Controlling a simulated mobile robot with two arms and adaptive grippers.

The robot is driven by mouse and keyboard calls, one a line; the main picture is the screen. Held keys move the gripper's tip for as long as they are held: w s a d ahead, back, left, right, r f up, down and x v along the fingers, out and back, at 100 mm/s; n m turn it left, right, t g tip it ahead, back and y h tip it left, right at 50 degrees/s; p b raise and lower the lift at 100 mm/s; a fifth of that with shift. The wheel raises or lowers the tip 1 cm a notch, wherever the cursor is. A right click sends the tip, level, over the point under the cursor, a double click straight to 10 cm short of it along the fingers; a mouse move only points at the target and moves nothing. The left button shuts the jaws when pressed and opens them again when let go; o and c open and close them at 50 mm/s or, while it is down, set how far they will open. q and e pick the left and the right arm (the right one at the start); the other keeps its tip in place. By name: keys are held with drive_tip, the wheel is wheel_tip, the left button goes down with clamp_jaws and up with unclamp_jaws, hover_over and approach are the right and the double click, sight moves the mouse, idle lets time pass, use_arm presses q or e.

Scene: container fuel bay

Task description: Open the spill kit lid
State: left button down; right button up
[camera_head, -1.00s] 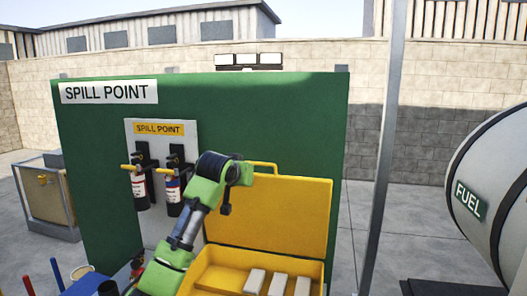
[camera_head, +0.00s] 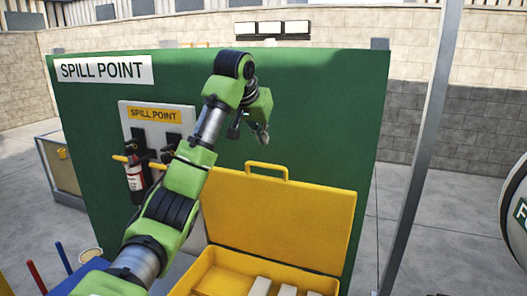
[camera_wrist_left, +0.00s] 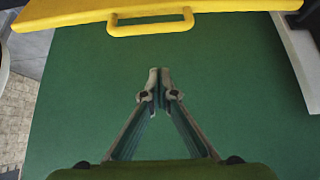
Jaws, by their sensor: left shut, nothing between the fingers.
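The yellow spill kit stands in front of the green board, its lid (camera_head: 285,222) raised upright and its box (camera_head: 205,278) open, with several white blocks inside. The lid's handle (camera_head: 267,167) is on its top edge; in the left wrist view the handle (camera_wrist_left: 150,28) and lid edge (camera_wrist_left: 240,5) show at the top. My left gripper (camera_head: 263,138) is above the handle, apart from it. Its fingertips (camera_wrist_left: 159,72) are together in the left wrist view, with nothing between them. My right gripper is not in view.
The green board (camera_head: 330,110) stands close behind the lid and my left gripper.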

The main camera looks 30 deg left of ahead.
use_arm(q)
drive_tip(key=f+p, duration=0.1)
drive_tip(key=f, duration=0.1)
drive_tip(key=w+f+p, duration=0.1)
drive_tip(key=f+p, duration=0.1)
drive_tip(key=f, duration=0.1)
drive_tip(key=shift+w+a+f, duration=0.25)
drive_tip(key=shift+w+f, duration=0.1)
drive_tip(key=shift+w, duration=0.05)
drive_tip(key=shift+s+d+f+p, duration=0.1)
drive_tip(key=shift+s+p, duration=0.25)
drive_tip(key=shift+s, duration=0.3)
drive_tip(key=shift+f, duration=0.15)
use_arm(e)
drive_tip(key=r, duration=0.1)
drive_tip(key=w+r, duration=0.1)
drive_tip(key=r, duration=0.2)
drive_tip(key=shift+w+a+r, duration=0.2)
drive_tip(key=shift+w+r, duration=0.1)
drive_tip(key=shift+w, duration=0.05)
use_arm(q)
drive_tip(key=shift+d, duration=0.1)
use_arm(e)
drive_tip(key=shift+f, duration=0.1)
